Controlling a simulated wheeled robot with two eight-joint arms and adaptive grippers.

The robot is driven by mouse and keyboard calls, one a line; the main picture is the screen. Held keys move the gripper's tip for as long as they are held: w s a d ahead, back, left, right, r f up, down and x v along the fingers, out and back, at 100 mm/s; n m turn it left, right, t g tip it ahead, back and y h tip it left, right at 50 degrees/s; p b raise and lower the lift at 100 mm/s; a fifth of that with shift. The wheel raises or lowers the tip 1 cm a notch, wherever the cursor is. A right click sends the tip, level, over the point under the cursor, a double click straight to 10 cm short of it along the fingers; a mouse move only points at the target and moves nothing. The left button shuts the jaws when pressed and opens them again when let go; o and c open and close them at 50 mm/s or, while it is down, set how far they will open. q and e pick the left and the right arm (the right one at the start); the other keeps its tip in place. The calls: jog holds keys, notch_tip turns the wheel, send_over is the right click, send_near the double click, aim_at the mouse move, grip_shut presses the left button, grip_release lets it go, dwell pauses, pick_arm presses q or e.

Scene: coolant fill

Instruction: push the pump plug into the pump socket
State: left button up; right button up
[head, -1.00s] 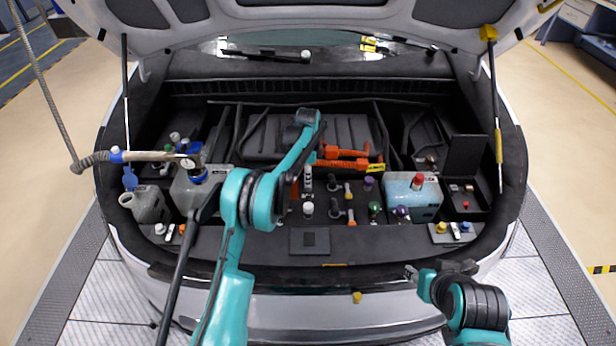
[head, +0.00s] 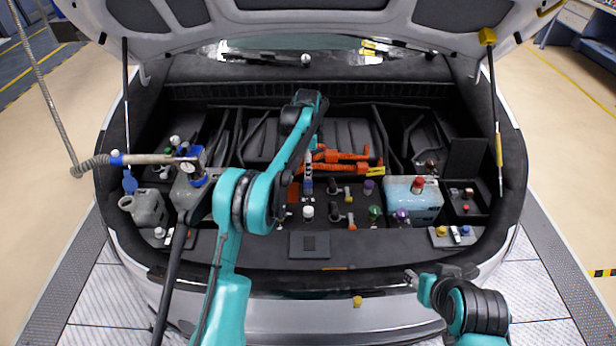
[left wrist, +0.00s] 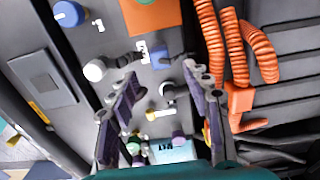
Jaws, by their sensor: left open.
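My left gripper (head: 308,174) points down over the middle of the engine bay, below its raised wrist. In the left wrist view its two fingers (left wrist: 162,82) are spread, with nothing held. A black connector (left wrist: 169,92) lies between and below the fingertips. A blue block (left wrist: 161,60) sits beside a white fitting (left wrist: 143,47), joined by a black elbow to a white cap (left wrist: 95,70). That cap also shows in the head view (head: 308,212). I cannot tell for sure which parts are the pump plug and socket. My right gripper (head: 418,279) is low at the front bumper; its jaws are unclear.
Orange hoses (left wrist: 212,45) run close beside the far finger. The blue-white tank (head: 402,207) stands to the right. A filling nozzle (head: 150,159) lies at the left, near a grey jug (head: 148,207). A flat square plate (head: 309,244) is at the front edge.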

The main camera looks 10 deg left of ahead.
aim_at(308, 185)
pick_arm(q)
notch_tip(308, 185, up, 4)
jog(key=shift+r, duration=0.15)
jog(key=c, duration=0.3)
jog(key=shift+n+p, duration=0.3)
jog(key=shift+p, duration=0.85)
grip_shut()
jog(key=f+n+p, duration=0.1)
jog(key=p, duration=0.2)
jog(key=shift+f, duration=0.5)
jog(key=shift+f+b, duration=1.65)
jog(key=shift+f, duration=1.4)
